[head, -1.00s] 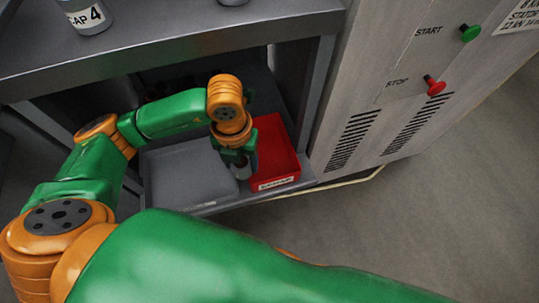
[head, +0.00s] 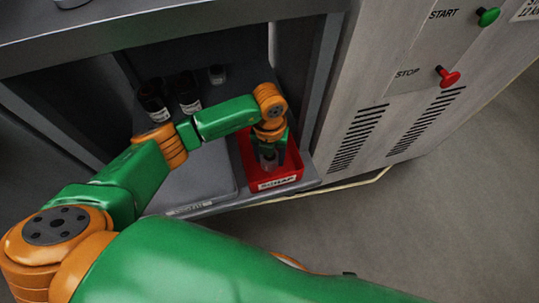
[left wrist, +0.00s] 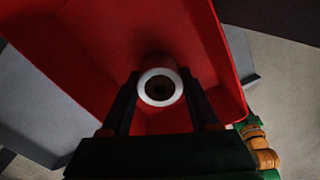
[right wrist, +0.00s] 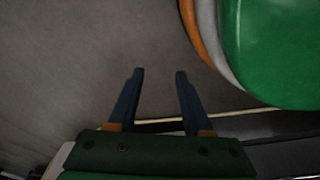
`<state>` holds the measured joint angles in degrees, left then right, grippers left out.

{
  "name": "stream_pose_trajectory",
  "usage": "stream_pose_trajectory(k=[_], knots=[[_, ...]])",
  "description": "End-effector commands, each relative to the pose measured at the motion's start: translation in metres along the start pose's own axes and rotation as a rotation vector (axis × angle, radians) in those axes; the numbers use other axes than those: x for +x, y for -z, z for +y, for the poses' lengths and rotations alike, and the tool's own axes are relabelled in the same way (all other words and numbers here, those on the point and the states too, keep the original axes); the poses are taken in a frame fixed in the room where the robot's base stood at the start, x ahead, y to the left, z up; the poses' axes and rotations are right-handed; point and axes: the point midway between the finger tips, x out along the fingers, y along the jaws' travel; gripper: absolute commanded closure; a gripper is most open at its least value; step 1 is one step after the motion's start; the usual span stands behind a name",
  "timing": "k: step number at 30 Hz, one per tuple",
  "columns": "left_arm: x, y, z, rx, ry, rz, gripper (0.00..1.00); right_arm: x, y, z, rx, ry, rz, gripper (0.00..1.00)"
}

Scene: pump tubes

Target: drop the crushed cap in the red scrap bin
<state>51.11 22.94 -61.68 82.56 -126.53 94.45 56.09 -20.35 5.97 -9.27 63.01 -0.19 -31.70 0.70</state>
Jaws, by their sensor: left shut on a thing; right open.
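The red scrap bin (head: 286,178) stands on the low shelf, with a white SCRAP label on its front. My left gripper (head: 268,163) is over the bin, pointing down. In the left wrist view the left gripper (left wrist: 163,100) is shut on the cap (left wrist: 160,87), a round piece with a pale ring and a dark centre. The bin's red floor and walls (left wrist: 90,45) lie behind the cap. Whether the cap touches the bin floor I cannot tell. In the right wrist view my right gripper (right wrist: 159,85) is open and empty above the grey floor.
A grey tray (head: 205,185) sits left of the bin. Dark bottles (head: 187,95) stand further back on the shelf. The bench top (head: 150,30) overhangs the shelf. A cabinet with a green START button (head: 488,16) and a red STOP button (head: 448,77) stands to the right.

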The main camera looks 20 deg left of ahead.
Motion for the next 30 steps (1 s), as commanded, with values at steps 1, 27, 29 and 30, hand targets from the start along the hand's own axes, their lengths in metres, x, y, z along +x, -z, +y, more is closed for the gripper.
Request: stream_pose_trajectory(k=[1, 27, 29, 30], knots=[[0.002, 0.000, 0.000, 0.000, 0.000, 0.000, 0.33, 0.001, 0.001, -0.001, 0.000, 0.001, 0.001, 0.50], [-0.078, 0.000, 0.000, -0.001, 0.000, -0.001, 0.08, -0.008, -0.023, 0.014, -0.004, -0.022, -0.008, 0.50], [-0.078, 0.000, 0.000, -0.001, 0.000, 0.000, 0.08, -0.008, -0.023, 0.015, -0.004, -0.022, -0.007, 0.50], [-0.078, 0.000, 0.000, -0.001, 0.000, 0.000, 0.08, -0.008, -0.023, 0.014, -0.004, -0.022, -0.007, 0.50]])
